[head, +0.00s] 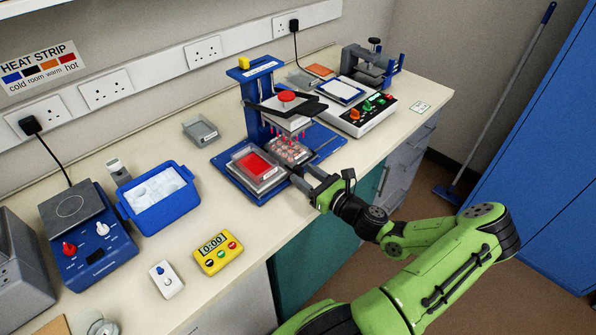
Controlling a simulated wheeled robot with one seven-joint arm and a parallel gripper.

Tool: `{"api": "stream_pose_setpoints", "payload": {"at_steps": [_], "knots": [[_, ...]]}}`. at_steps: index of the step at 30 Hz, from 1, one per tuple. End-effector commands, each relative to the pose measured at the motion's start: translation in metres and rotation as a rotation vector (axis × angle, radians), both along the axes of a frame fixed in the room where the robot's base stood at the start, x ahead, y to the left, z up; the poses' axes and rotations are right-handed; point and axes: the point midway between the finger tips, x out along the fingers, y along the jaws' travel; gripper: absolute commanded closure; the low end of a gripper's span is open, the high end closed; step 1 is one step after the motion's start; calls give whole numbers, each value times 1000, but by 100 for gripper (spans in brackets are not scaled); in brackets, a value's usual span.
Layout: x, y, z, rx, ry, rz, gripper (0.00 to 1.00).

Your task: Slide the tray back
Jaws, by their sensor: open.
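A blue pipetting stand (254,112) stands on the bench with a multi-tip pipette head (287,108) that has a red knob on top and red tips below. On its base are a grey tray (272,187) holding a red reservoir (256,165), and a clear well plate (290,150) beneath the tips. Whether the plate and reservoir share one sliding tray is too small to tell. My gripper (306,182) is open at the front edge of the stand, just in front of the plate and right of the reservoir. Contact with the tray cannot be told.
A grey dish (200,130) lies behind left. A blue ice box (158,197), a hotplate (85,235), a yellow timer (216,252) and a white switch box (166,280) are at left. A white device with knobs (360,108) stands at right. Bench between timer and stand is clear.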

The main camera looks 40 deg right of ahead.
Motion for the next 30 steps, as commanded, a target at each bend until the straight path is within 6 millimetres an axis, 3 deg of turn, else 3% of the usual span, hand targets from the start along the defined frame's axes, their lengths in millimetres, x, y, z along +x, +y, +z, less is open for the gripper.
{"api": "stream_pose_setpoints", "payload": {"at_steps": [3, 6, 14, 24, 30], "knots": [[21, 1, -1, 0, 0, 3, 51], [29, 1, 0, 1, 0, 1, 51], [31, 1, 0, 1, 1, 0, 51], [31, 1, 0, 1, 1, 0, 100], [31, 1, 0, 1, 1, 1, 100]]}}
